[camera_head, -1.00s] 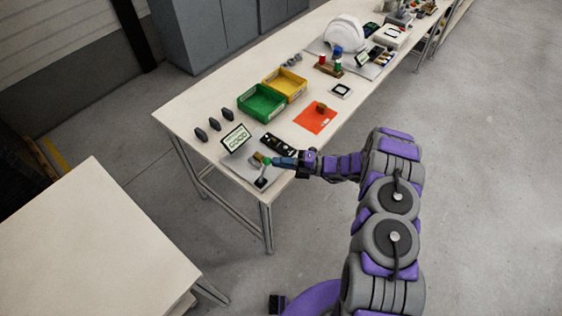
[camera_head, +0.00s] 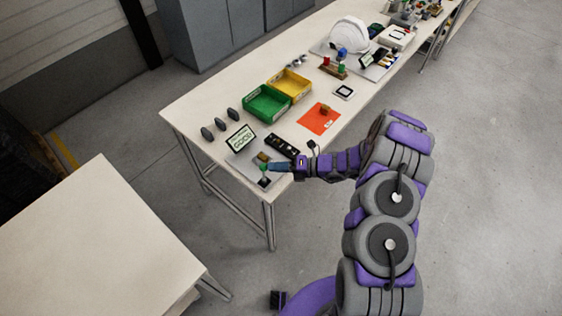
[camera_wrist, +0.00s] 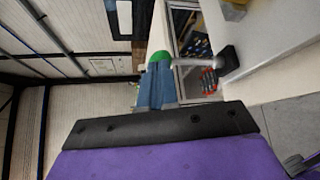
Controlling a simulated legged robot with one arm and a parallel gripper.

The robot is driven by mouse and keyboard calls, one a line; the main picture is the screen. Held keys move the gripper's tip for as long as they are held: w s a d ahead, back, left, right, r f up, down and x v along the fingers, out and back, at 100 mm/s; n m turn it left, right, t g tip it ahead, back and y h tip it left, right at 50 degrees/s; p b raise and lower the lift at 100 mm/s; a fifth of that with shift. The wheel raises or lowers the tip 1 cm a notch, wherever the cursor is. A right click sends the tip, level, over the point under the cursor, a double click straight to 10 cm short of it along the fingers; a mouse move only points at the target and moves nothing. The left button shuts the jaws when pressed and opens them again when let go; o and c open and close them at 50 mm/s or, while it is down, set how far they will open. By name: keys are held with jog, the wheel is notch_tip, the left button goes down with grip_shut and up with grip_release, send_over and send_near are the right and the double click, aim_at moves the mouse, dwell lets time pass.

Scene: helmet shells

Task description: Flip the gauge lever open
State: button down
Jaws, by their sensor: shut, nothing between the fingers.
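The gauge lever is a thin metal rod on a black base (camera_head: 264,182) with a green knob (camera_head: 264,168) on top, standing on a grey plate (camera_head: 240,160) at the near corner of the long table. In the head view it looks close to upright. My gripper (camera_head: 272,167), with blue fingers, reaches in from the right at knob height. In the wrist view the shut fingers (camera_wrist: 156,75) end right at the green knob (camera_wrist: 160,57), and the rod runs right to the black base (camera_wrist: 228,58). I cannot tell whether they touch.
A small screen (camera_head: 241,139) stands on the plate's back edge, and a black tray (camera_head: 282,145) lies beside it. Green (camera_head: 266,104) and yellow (camera_head: 291,84) bins, an orange mat (camera_head: 318,119) and a white helmet shell (camera_head: 349,34) are further along. An empty table (camera_head: 90,240) stands front left.

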jog(key=shift+s+a+r+n+t+h, duration=0.1)
jog(key=shift+s+a+n+t+h, duration=0.4)
jog(key=shift+s+a+n+h, duration=0.65)
jog(key=shift+d, duration=0.1)
jog(key=shift+r+p, duration=0.7)
jog(key=shift+r, duration=0.15)
